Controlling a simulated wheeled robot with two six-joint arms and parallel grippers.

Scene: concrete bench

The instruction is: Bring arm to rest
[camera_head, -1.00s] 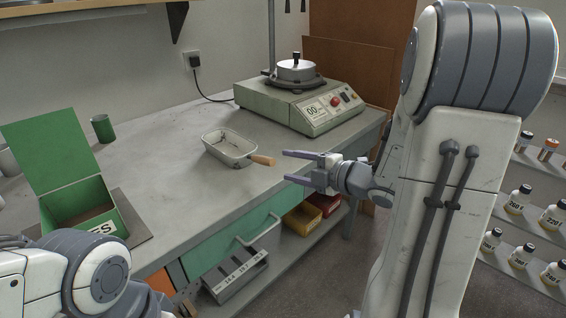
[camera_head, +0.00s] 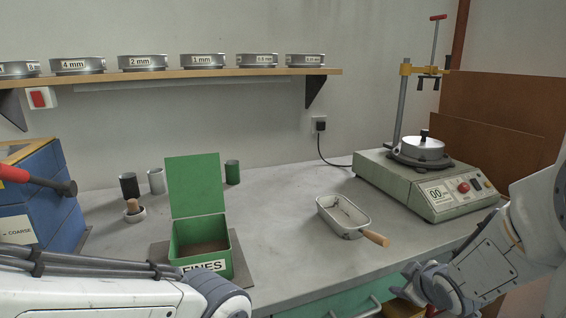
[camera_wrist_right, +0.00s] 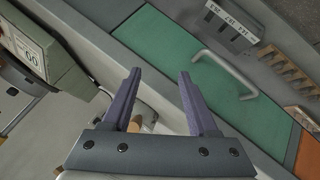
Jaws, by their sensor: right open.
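My right gripper (camera_head: 408,283) is at the bench's front edge, low in the head view, below and right of the wooden-handled metal pan (camera_head: 335,219). In the right wrist view its two purple-grey fingers (camera_wrist_right: 160,92) stand apart with nothing between them. The pan rests on the bench top, its handle toward the front edge; its handle end shows partly behind a finger in the wrist view. My left arm (camera_head: 110,294) crosses the lower left of the head view; its gripper is out of the picture.
The open green FINES box (camera_head: 202,240) stands near my left arm. A sieve shaker machine (camera_head: 424,188) is at the right, a blue bin (camera_head: 40,215) at the far left. Several cups stand behind. A green drawer front (camera_wrist_right: 175,55) faces my right gripper. The middle bench top (camera_head: 285,255) is clear.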

